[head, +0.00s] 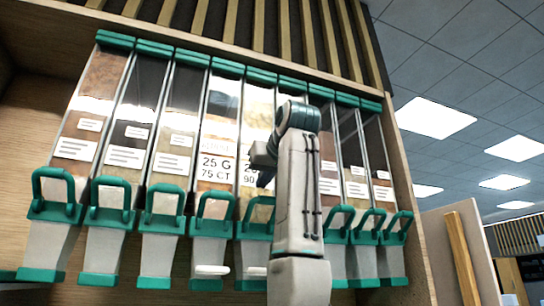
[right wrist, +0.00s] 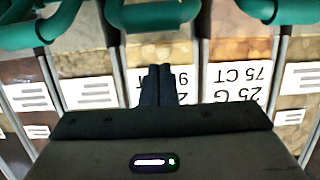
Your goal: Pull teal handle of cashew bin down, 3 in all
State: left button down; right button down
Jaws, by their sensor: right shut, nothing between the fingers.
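A row of clear bins has teal handles at the lower front. My right gripper (head: 265,178) is shut and empty in front of the bin with the partly hidden "25 … 90" label (head: 252,172). That bin holds pale pieces, perhaps cashews; no name is readable. Its teal handle (head: 258,208) is just below the fingers in the head view, partly behind my right arm. In the right wrist view, which is upside down, the shut fingers (right wrist: 158,72) lie over the label, apart from the teal handle (right wrist: 150,14). My left gripper is not in view.
The neighbouring bin, labelled "25 G 75 CT" (head: 216,168), has its own teal handle (head: 212,212) close by on the left. More handles stand on both sides, including one at far left (head: 52,190). A wooden side panel (head: 408,200) bounds the row at right.

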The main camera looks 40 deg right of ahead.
jog(key=s+f, duration=0.2)
jog(key=f, duration=0.1)
jog(key=shift+s+a, duration=0.25)
jog(key=shift+a, duration=0.05)
